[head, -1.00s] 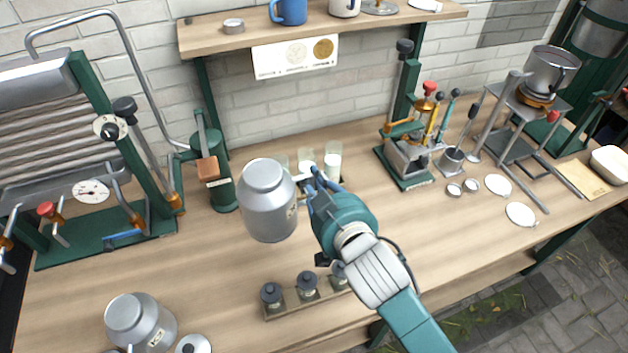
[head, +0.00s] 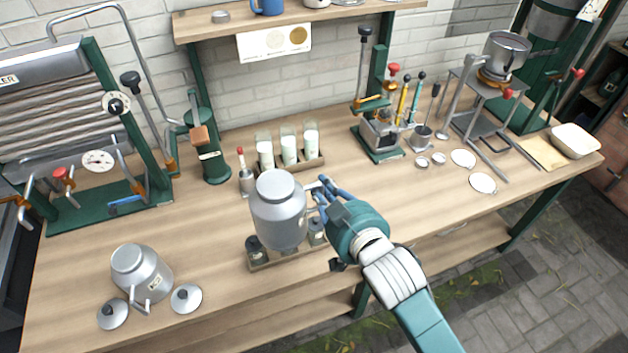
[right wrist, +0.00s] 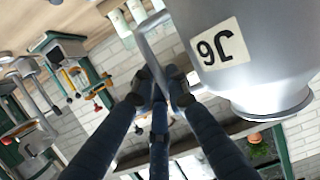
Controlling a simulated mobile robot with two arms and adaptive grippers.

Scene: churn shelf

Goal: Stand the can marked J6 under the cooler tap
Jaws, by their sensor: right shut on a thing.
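The grey metal can marked J6 (head: 280,212) is held upright over the front middle of the bench. Its label shows upside down on the can in the right wrist view (right wrist: 218,55). My right gripper (head: 322,190) is shut on the can's side handle, and its fingers also show in the right wrist view (right wrist: 160,88). The cooler (head: 65,120) stands at the far left with a ribbed front, a dial and a gauge. A red-knobbed tap (head: 62,176) is at its lower front. My left gripper is not in view.
A rack (head: 262,266) of dark-capped jars lies below the held can. A green lever device (head: 212,160) and white-filled bottles (head: 289,150) stand behind. Bare bench lies before the cooler.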

